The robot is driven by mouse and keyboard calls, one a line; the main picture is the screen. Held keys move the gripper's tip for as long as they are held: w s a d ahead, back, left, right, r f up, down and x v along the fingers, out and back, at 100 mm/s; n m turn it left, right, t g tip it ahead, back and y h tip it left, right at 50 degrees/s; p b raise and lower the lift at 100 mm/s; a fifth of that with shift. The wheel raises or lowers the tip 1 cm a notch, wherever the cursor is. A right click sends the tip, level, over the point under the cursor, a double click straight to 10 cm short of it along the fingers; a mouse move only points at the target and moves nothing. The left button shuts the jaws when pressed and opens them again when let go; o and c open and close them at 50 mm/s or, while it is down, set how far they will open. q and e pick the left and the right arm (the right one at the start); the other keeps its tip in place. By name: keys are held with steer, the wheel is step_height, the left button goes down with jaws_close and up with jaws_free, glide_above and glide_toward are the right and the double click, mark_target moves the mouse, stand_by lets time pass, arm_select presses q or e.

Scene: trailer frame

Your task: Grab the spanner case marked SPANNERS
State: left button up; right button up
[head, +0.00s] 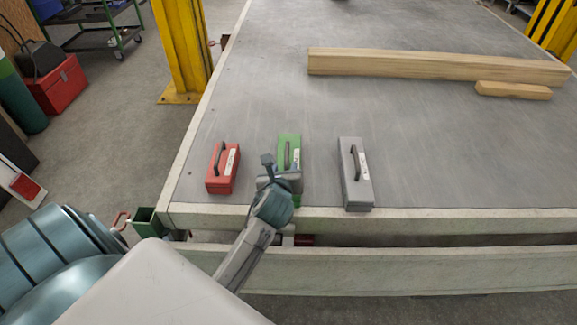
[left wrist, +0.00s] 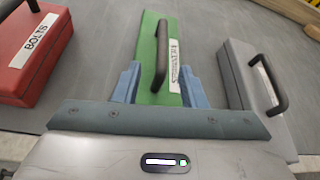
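Three cases with handles lie on the grey trailer bed. The red case (head: 223,169) is on the left and its label reads BOLTS in the left wrist view (left wrist: 34,60). The green case (head: 289,150) is in the middle; its label is turned and I cannot read it surely in the left wrist view (left wrist: 160,30). The grey case (head: 355,185) is on the right, its label unreadable. My left gripper (head: 281,176) is over the near end of the green case. In the left wrist view its fingers (left wrist: 159,84) are apart, one each side of the green case and its handle. My right gripper is out of view.
Long wooden beams (head: 430,65) and a short block (head: 513,90) lie farther back on the bed. The pale bed rim (head: 420,218) runs along the near edge. A yellow post (head: 182,45) stands at the left. The bed right of the grey case is clear.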

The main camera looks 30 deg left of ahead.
mark_target(286, 162)
arm_select(q)
steer(key=x, duration=0.6)
steer(key=shift+w+r, duration=0.15)
jaws_close()
steer(key=shift+r, duration=0.1)
stand_by(1.2)
